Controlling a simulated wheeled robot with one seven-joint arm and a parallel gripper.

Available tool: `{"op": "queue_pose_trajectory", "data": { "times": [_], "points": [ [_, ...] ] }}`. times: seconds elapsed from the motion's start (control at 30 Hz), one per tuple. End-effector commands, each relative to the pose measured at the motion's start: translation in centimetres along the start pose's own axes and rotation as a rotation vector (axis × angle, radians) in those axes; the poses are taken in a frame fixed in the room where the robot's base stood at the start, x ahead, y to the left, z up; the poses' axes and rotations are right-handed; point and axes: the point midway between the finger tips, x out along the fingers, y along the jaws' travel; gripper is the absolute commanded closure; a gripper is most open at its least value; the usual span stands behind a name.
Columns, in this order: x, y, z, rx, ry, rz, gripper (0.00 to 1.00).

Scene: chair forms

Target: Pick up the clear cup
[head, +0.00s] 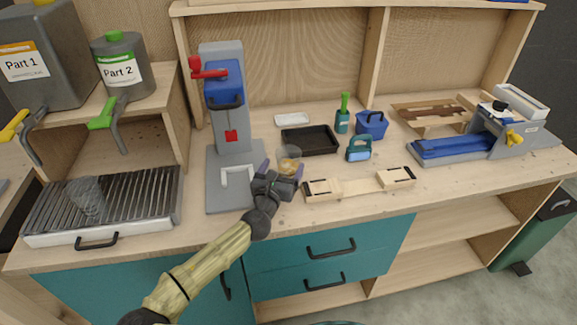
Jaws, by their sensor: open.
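A clear cup (289,159) with some yellowish content stands on the wooden worktop, right of the grey press. My gripper (281,169) is open, its two purple-grey fingers pointing at this cup. The cup appears between or just beyond the fingertips; I cannot tell whether they touch it. The gripper's body hides part of the worktop in front. A second clear, ribbed cup (88,194) stands on the slatted metal tray at the left, far from my gripper.
The grey press (228,120) with a red lever stands close left of my gripper. A black tray (309,139) lies behind, and a wooden form (360,186) lies to the right. Part 1 (45,62) and Part 2 (121,70) dispensers stand on the left shelf.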

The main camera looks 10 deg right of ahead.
Motion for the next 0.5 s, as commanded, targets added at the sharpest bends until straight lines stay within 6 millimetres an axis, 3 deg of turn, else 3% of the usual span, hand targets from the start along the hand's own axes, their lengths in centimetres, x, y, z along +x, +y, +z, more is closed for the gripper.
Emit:
{"op": "queue_pose_trajectory", "data": {
  "times": [0.27,0.5],
  "points": [
    [0.1,-0.1,0.0,0.000,0.000,-0.002,0.15],
    [2.3,-0.2,0.2,0.002,0.001,0.004,0.15]
  ]
}}
